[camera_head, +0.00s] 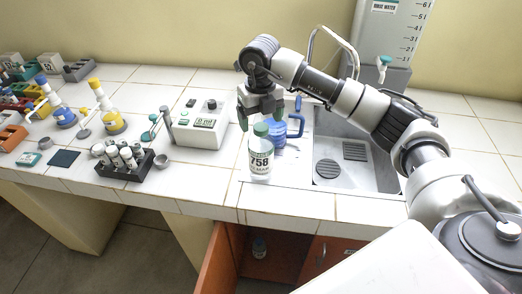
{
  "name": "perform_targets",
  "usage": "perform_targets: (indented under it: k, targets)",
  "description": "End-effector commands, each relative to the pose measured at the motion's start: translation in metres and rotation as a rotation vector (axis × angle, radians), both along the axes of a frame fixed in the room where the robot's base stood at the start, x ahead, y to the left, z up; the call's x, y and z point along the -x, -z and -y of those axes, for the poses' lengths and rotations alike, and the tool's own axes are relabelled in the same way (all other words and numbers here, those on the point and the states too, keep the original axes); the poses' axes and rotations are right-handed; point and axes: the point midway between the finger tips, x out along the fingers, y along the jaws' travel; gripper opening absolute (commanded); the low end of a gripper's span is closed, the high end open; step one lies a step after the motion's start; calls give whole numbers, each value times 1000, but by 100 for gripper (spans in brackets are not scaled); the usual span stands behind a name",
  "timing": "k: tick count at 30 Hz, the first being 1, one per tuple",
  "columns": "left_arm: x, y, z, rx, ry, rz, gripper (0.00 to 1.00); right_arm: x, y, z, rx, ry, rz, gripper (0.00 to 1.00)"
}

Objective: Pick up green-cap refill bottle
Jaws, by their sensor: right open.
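The refill bottle (260,158) is white with a green cap and a label reading 758. It stands upright on the white tiled counter, left of the sink. My right gripper (262,116) is open, pointing down just above the green cap. A small gap or light contact between fingers and cap cannot be told apart here. My right arm reaches in from the right over the sink. My left gripper is not in view.
A blue jug (279,132) stands close behind the bottle. A white meter (201,125) is to the left, and a dark rack (125,165) with vials is further left. The sink (345,160) is at right. An open cupboard (270,258) lies below.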

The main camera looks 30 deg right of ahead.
Motion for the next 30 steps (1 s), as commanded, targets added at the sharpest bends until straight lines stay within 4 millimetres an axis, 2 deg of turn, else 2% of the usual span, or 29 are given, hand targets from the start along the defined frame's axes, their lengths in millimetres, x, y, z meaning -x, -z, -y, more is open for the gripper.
perform_targets:
  k: [3, 7, 16, 30]
  targets:
    - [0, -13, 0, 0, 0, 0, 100, 1, 17, 1, 0, -1, -6, 83]
    - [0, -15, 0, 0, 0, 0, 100, 0, 34, 1, 0, 0, -3, 83]
    - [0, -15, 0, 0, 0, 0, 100, 0, 41, 1, -1, -1, 0, 83]
    - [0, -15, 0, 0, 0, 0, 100, 0, 41, 1, -1, -1, -1, 11]
